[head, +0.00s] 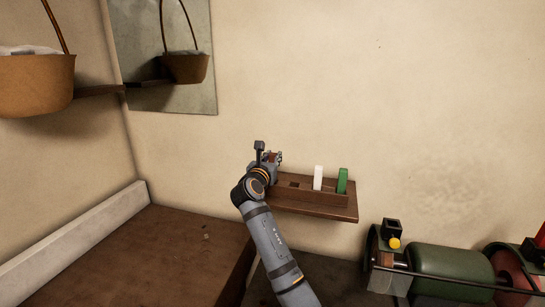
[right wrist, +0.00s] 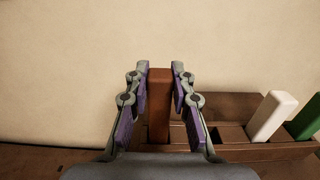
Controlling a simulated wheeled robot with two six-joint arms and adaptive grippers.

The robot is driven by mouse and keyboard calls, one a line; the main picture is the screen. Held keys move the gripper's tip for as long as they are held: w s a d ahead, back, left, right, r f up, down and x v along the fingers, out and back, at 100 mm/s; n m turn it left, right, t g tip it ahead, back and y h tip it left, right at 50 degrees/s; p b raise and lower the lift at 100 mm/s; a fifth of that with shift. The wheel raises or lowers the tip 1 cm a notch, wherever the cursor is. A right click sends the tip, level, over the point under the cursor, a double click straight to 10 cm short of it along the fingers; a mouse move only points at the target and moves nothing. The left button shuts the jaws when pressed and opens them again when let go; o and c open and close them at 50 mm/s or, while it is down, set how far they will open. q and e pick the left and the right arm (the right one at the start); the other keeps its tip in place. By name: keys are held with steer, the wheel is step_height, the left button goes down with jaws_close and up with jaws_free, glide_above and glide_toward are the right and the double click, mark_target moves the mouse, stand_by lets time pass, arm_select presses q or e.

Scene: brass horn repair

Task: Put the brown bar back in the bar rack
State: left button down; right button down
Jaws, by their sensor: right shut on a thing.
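The brown bar (right wrist: 159,105) stands upright between the purple pads of my right gripper (right wrist: 160,82) in the right wrist view. The gripper is shut on it. In the head view my right gripper (head: 273,158) is at the left end of the wooden bar rack (head: 325,200), which sits on a wall shelf. The bar's lower end is at the rack's left part; whether it sits in a slot is hidden. A white bar (head: 318,178) and a green bar (head: 342,181) stand in slots at the rack's right. My left gripper is not in view.
An empty slot (right wrist: 233,135) lies between the brown and white bars. A green and red roller machine (head: 450,270) stands at the lower right. A brown bench top (head: 150,255) is at the lower left. A basket (head: 38,85) and a mirror (head: 170,100) are at the upper left.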

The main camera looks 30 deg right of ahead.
steer(key=shift+f+b, duration=0.3)
steer(key=shift+f, duration=0.85)
steer(key=c, duration=1.1)
jaws_free()
steer(key=shift+o, duration=0.2)
steer(key=v, duration=0.7)
steer(key=shift+s+a, duration=0.2)
steer(key=shift+a, duration=0.05)
steer(key=shift+w+d, duration=0.1)
steer(key=shift+d, duration=0.05)
